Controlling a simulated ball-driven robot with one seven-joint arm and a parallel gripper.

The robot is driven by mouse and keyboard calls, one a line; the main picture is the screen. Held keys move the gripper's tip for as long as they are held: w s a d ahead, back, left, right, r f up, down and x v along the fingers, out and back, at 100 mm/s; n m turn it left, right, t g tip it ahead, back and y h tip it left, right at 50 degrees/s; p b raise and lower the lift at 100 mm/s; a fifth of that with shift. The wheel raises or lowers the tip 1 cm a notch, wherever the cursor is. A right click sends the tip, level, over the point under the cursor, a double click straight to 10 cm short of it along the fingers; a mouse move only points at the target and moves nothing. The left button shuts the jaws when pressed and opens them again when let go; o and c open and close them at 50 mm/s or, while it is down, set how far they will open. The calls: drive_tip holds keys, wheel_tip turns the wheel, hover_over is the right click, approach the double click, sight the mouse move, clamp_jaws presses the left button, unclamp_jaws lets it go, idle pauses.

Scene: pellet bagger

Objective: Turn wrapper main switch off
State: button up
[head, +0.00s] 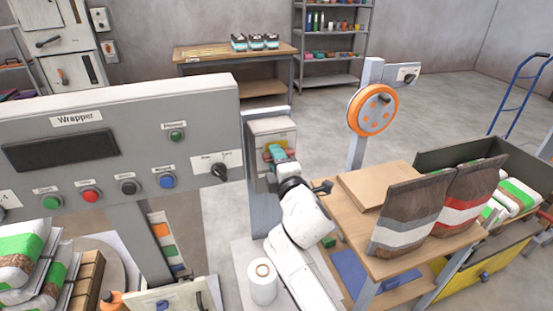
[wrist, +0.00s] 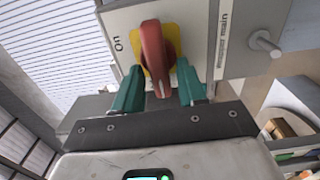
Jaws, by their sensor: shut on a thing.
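The wrapper main switch is a grey box (head: 270,127) on a post right of the wrapper panel in the head view. In the wrist view its red handle (wrist: 153,45) sits on a yellow plate (wrist: 169,36), lying roughly up and down in the picture. The "On" mark (wrist: 118,44) is left of the handle, and a label (wrist: 223,40) reading "wrapper main" is to the right. My gripper (wrist: 160,88) has its teal fingers on both sides of the handle, shut on it. In the head view my gripper (head: 279,155) covers part of the box front.
The wrapper panel (head: 215,115) with buttons and a knob stands close on the left. A wooden table (head: 390,262) with brown bags is on the right. A white roll (head: 262,284) stands below my arm. A round metal peg (wrist: 264,44) sticks out beside the switch label.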

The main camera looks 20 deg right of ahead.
drive_tip(key=shift+a+f, duration=0.1)
drive_tip(key=shift+f, duration=0.05)
drive_tip(key=o, duration=0.7)
drive_tip(key=s, duration=1)
drive_tip(key=shift+s, duration=0.4)
drive_tip(key=s+d+f+m+g+h, duration=0.1)
drive_tip(key=s+d+f+m+g, duration=0.4)
drive_tip(key=s+f, duration=0.35)
drive_tip(key=s+d+f+m+g+h, duration=0.1)
drive_tip(key=s+d+f+m+g, duration=0.1)
drive_tip(key=s+f+m+g, duration=0.5)
drive_tip(key=s+d+f+m+g+y, duration=0.1)
drive_tip(key=s+f+m+g, duration=0.1)
drive_tip(key=s, duration=0.9)
drive_tip(key=s+d+f+m+g, duration=0.1)
drive_tip(key=s+f+m+g, duration=0.2)
drive_tip(key=s+f, duration=0.4)
drive_tip(key=s+m, duration=0.1)
drive_tip(key=s, duration=0.3)
drive_tip(key=shift+f+m+y, duration=0.2)
drive_tip(key=shift+m+y, duration=0.2)
